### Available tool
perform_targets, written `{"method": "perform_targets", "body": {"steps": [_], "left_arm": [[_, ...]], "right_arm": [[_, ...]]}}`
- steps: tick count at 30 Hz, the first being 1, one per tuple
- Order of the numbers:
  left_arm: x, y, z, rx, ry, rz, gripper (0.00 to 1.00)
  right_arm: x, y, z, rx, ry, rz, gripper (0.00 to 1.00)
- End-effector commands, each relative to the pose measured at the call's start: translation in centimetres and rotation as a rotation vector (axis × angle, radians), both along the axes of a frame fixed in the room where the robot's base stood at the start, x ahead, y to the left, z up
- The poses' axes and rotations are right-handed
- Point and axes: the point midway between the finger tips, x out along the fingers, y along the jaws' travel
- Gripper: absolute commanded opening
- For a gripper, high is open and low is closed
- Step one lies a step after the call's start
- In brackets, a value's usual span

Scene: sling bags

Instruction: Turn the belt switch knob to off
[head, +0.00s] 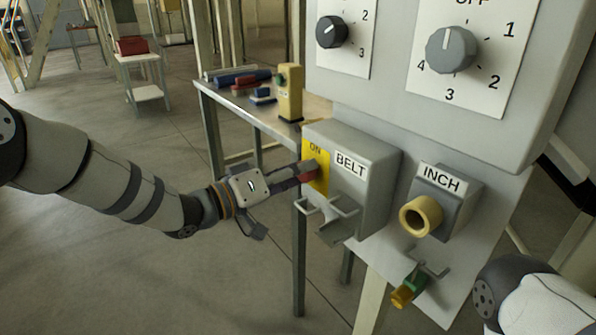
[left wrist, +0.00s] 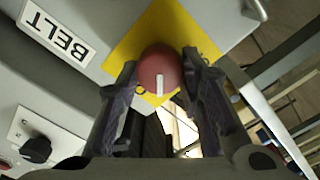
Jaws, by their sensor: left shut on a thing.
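The belt switch is a grey box (head: 372,190) labelled BELT, with a yellow plate (head: 319,179) on its left face. ON is printed at the plate's top. The red round knob (left wrist: 158,66) sits on this plate and has a white mark, which points down the picture in the left wrist view. In the head view the knob (head: 309,171) is mostly hidden by the fingers. My left gripper (left wrist: 160,82) is shut on the knob, one finger on each side. No OFF label shows on the yellow plate. My right gripper is out of view.
Above are two dials, a black one (head: 332,32) and a larger grey one (head: 451,49). A grey bracket (head: 338,222) juts out below the BELT box. The INCH box with its yellow ring (head: 421,216) stands to the right. A metal table (head: 247,111) with small items is behind.

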Motion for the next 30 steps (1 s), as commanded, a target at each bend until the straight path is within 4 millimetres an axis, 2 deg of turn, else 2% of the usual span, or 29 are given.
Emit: {"method": "perform_targets", "body": {"steps": [18, 30], "left_arm": [[0.06, 0.05, -0.32, -0.326, 0.45, -0.001, 0.06], [0.06, 0.06, -0.4, -0.45, 0.621, 0.0, 0.06]], "right_arm": [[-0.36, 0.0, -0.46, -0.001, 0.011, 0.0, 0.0], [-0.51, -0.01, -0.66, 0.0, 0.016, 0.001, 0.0]]}}
